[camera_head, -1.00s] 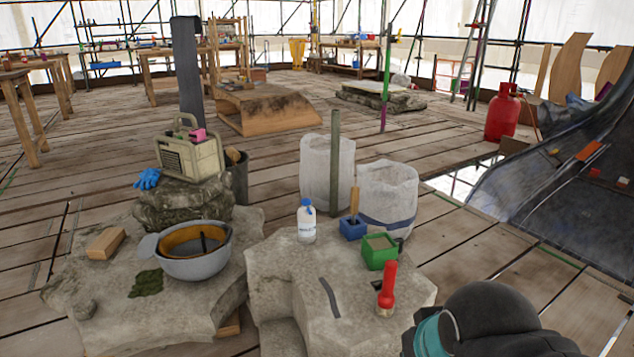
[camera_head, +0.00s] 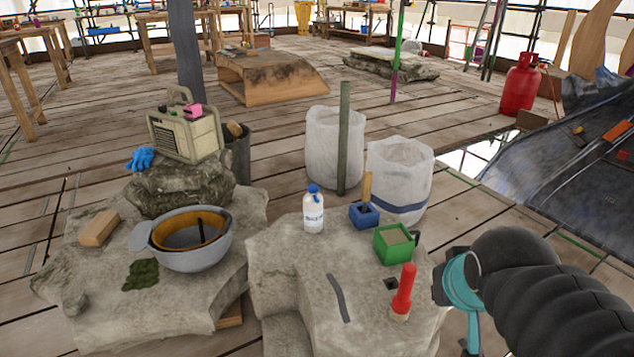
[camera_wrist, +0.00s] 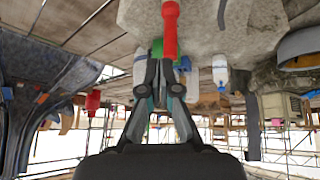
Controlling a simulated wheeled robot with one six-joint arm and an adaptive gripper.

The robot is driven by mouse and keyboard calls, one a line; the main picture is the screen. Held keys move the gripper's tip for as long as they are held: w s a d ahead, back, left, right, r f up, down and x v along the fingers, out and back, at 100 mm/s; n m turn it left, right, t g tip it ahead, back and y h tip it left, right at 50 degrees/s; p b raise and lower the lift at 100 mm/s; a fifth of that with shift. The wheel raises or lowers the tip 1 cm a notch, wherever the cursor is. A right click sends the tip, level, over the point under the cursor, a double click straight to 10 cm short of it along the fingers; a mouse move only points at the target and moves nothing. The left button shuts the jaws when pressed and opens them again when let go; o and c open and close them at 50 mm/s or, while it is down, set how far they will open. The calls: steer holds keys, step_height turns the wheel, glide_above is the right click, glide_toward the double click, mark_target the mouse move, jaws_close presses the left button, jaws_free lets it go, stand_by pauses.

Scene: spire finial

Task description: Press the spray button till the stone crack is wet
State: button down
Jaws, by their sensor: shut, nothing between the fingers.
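A white bottle with a blue cap (camera_head: 313,212) stands upright on the pale stone block (camera_head: 284,262); it is the likeliest spray bottle, but no button can be made out. It also shows in the wrist view (camera_wrist: 219,70). The crack (camera_head: 338,298) is a narrow dark grey strip in the stone's top, also in the wrist view (camera_wrist: 221,14); I cannot tell whether it is wet. My gripper (camera_wrist: 158,78) is shut and empty, with the stone block's objects beyond it. In the head view my arm comes in from the right; the fingertips are not clear.
A red-handled tool (camera_head: 403,292) stands right of the crack. Behind it are a green box (camera_head: 393,246) and a blue holder (camera_head: 363,216) with a wooden handle. White sacks (camera_head: 335,150) stand behind the block. A grey bowl (camera_head: 190,252) sits on the left stone.

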steer(key=w+a+r+n+t+p, duration=0.1)
steer(key=w+r+t, duration=0.1)
steer(key=w, duration=0.8)
steer(key=w+a+r+n+t+p, duration=0.1)
steer(key=w+a+r+t, duration=0.1)
steer(key=w, duration=0.9)
steer(key=w+a+f+n+t+y+p, duration=0.1)
steer(key=w+a+f+n+y, duration=0.1)
steer(key=w+a+y, duration=0.2)
steer(key=w+a+f+n+y+p, duration=0.1)
steer(key=w+a+f+n+y, duration=0.1)
steer(key=w+a+y, duration=0.3)
steer(key=w+a+f, duration=0.1)
steer(key=w+a, duration=0.3)
steer(key=a, duration=0.1)
steer(key=shift+n+t, duration=0.4)
steer(key=shift+w, duration=0.15)
glide_above(313, 188)
steer(key=d, duration=0.1)
steer(key=f, duration=0.2)
steer(key=shift+s+f, duration=0.3)
step_height(313, 188, down, 2)
steer(key=shift+f+b, duration=0.2)
steer(key=shift+b, duration=0.35)
steer(key=shift+f, duration=0.75)
